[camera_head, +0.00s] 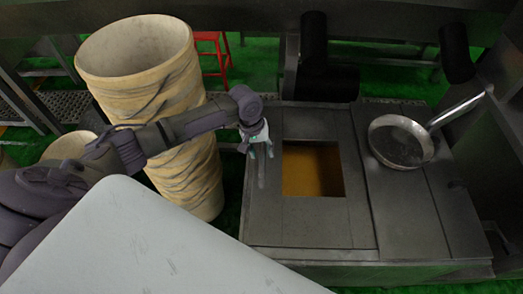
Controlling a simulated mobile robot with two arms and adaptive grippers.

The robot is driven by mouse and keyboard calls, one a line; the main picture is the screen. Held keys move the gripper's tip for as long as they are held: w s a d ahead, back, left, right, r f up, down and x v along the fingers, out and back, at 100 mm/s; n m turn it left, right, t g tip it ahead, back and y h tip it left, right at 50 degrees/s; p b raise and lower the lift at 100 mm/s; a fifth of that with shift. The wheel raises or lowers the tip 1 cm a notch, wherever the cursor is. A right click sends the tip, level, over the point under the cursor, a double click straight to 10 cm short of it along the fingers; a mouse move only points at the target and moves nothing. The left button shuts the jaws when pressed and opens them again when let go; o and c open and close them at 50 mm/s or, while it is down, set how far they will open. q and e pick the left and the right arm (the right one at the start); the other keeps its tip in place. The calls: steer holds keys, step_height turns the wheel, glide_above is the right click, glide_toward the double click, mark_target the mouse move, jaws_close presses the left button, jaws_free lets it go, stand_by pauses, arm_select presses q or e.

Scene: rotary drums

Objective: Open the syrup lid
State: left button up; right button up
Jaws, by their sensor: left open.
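A dark metal syrup tank (305,225) stands right of centre, its top made of flat panels. A square opening (313,170) in the top shows amber syrup inside. I cannot tell which panel is the syrup lid; no separate raised lid shows. My left gripper (257,152) is open above the tank's left edge, left of the opening, with its fingers pointing down. No object shows between the fingers. My right gripper is not in view.
A metal pan with a long handle (400,143) sits on the tank's right panel. A tall stack of tan baskets or tubs (175,120) stands left, behind my left arm. Dark pipes (314,40) hang at the back. A red stool (212,45) stands behind on the green floor.

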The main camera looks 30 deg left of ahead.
arm_select(q)
steer(key=shift+f, duration=0.15)
jaws_close()
steer(key=shift+d, duration=0.15)
